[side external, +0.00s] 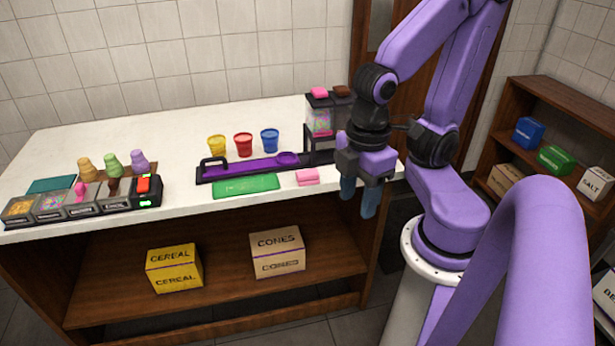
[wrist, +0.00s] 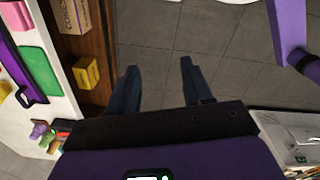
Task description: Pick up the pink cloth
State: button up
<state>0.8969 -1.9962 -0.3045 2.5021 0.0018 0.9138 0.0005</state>
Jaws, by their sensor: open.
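The pink cloth (side external: 307,177) lies as a small folded block on the white counter, near its front edge and just right of the green mat (side external: 246,186). In the wrist view the pink cloth (wrist: 15,15) is at the upper left corner, beside the green mat (wrist: 38,70). My gripper (side external: 360,195) is to the right of the cloth, by the counter's front right corner, with its blue fingers pointing down. In the wrist view my gripper (wrist: 159,66) is open and empty, with only floor tiles between the fingers.
A purple tray (side external: 240,167) lies behind the mat, with yellow (side external: 217,146), red (side external: 243,145) and blue (side external: 269,141) cups behind it. A dispenser (side external: 320,122) stands behind the cloth. Topping bins (side external: 85,205) are at left. Cereal (side external: 174,268) and cones (side external: 277,253) boxes sit below.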

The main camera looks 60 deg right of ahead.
jog(key=o, duration=0.7)
jog(key=shift+c, duration=0.2)
jog(key=w+m, duration=0.5)
jog(key=w, duration=0.3)
jog(key=m, duration=1.7)
send_over(308, 172)
jog(key=f, duration=1.2)
jog(key=shift+w+a+f, duration=0.1)
jog(key=shift+w+f, duration=0.05)
jog(key=shift+w, duration=0.2)
jog(key=shift+s+f, duration=0.15)
jog(key=shift+f, duration=1.2)
jog(key=shift+s+f, duration=0.15)
jog(key=shift+f, duration=1.15)
